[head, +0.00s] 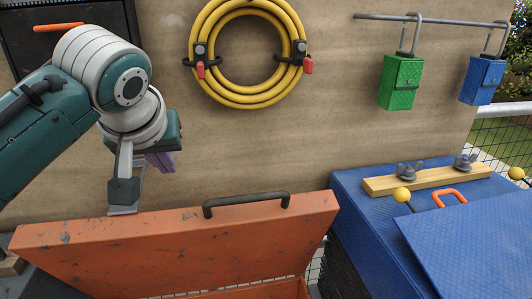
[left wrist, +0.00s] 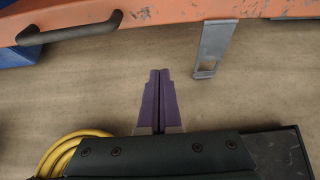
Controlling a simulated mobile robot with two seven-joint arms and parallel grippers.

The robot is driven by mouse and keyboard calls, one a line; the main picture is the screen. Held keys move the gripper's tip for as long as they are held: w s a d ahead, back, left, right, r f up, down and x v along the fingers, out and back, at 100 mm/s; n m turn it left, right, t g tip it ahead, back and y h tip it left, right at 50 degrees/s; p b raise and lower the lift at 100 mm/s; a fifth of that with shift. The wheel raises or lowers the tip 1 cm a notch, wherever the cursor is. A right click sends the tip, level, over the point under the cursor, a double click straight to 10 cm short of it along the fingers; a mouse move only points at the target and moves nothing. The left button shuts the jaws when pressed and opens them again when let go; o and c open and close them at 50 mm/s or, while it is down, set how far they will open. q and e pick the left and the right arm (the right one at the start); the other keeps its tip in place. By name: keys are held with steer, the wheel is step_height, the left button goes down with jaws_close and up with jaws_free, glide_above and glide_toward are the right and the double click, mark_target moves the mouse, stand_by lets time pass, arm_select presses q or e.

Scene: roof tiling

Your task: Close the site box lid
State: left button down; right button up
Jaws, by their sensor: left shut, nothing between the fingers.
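The orange site box lid (head: 175,245) stands open and tilted up in the lower left of the head view. Its dark handle (head: 246,200) is along the raised edge. A grey slotted hasp (head: 123,192) sticks up from that edge, left of the handle. The lid's edge (left wrist: 175,28) and hasp (left wrist: 214,48) cross the top of the left wrist view. My left gripper (head: 160,161) is above the raised edge, between hasp and handle. Its purple fingers (left wrist: 159,75) are shut, empty and apart from the lid. My right gripper is out of view.
A board wall behind carries a coiled yellow hose (head: 290,97), with a green box (head: 400,82) and a blue box (head: 482,80) hanging from a rail. A blue-topped box (head: 360,195) stands right of the lid, with a wooden strip (head: 430,179) on it.

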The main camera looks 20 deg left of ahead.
mark_target(178, 210)
arm_select(q)
steer(key=f, duration=0.3)
steer(key=w+a+f, duration=0.1)
steer(key=f, duration=0.2)
steer(key=w+f+b, duration=0.1)
steer(key=f, duration=0.1)
steer(key=shift+a+f, duration=0.2)
steer(key=shift+f, duration=0.2)
steer(key=shift+s+d+f, duration=0.15)
steer(key=shift+s, duration=0.1)
